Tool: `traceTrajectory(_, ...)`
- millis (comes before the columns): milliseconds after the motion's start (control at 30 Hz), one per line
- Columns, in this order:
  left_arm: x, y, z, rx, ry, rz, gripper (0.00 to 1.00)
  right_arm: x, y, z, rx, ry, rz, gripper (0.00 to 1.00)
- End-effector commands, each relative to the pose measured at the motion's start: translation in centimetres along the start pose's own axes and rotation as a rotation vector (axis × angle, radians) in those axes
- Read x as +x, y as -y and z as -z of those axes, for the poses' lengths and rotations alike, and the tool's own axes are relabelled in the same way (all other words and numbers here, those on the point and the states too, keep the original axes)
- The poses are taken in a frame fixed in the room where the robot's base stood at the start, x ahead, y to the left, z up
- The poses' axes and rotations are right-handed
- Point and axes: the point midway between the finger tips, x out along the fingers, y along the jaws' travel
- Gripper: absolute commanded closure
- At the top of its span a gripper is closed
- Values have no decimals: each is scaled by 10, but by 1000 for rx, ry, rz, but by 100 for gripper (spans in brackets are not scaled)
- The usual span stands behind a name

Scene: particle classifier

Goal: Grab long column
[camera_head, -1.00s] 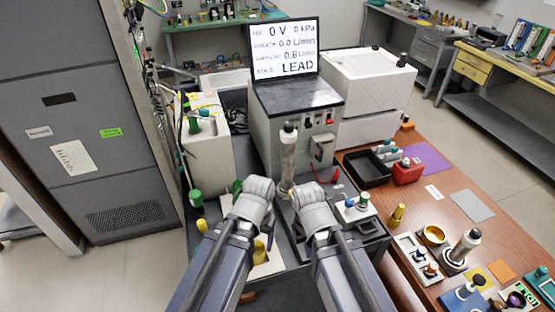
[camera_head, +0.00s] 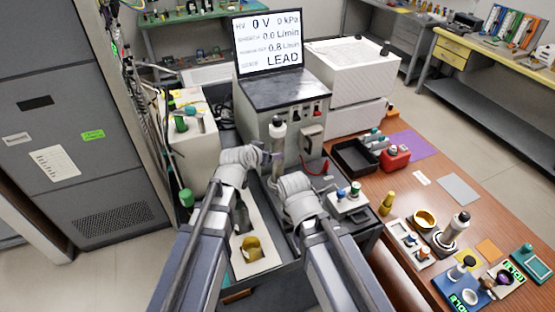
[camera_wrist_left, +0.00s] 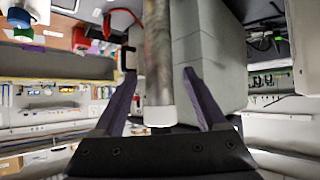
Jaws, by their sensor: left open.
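The long column (camera_head: 278,138), a grey metal cylinder with a pale cap, stands upright in front of the instrument box. In the left wrist view the column (camera_wrist_left: 158,60) lies between the two dark fingers of my left gripper (camera_wrist_left: 158,95), with gaps at both sides. My left gripper (camera_head: 268,160) is open and at the column in the head view. The column's lower part is partly hidden by my arms. My right gripper's wrist (camera_head: 300,198) is just right of and below the column; its fingers are hidden.
The instrument box (camera_head: 285,92) with a lit screen (camera_head: 268,42) stands right behind the column. A white box (camera_head: 193,135) stands at left. On the brown table (camera_head: 420,195) at right are a black tray (camera_head: 355,157), a shorter cylinder (camera_head: 457,226) and small parts. A white plate (camera_head: 250,262) lies below my left arm.

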Motion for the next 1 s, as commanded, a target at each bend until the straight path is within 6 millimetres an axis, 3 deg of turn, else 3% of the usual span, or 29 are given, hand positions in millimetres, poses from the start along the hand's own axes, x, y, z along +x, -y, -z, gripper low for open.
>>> traceTrajectory(100,7,-7,29,24,-109,4,26,0,0,0,0,0,0,100)
traceTrajectory(200,8,-9,40,32,-152,9,26,0,0,0,0,0,0,100)
traceTrajectory(433,10,-9,44,35,-169,12,26,2,0,0,0,0,0,100)
traceTrajectory(667,33,-8,47,34,-167,12,26,12,1,1,0,0,0,100)
traceTrajectory(867,36,-8,48,34,-167,12,26,13,1,1,1,0,0,100)
traceTrajectory(1000,51,-6,48,34,-167,12,26,21,2,1,1,0,0,100)
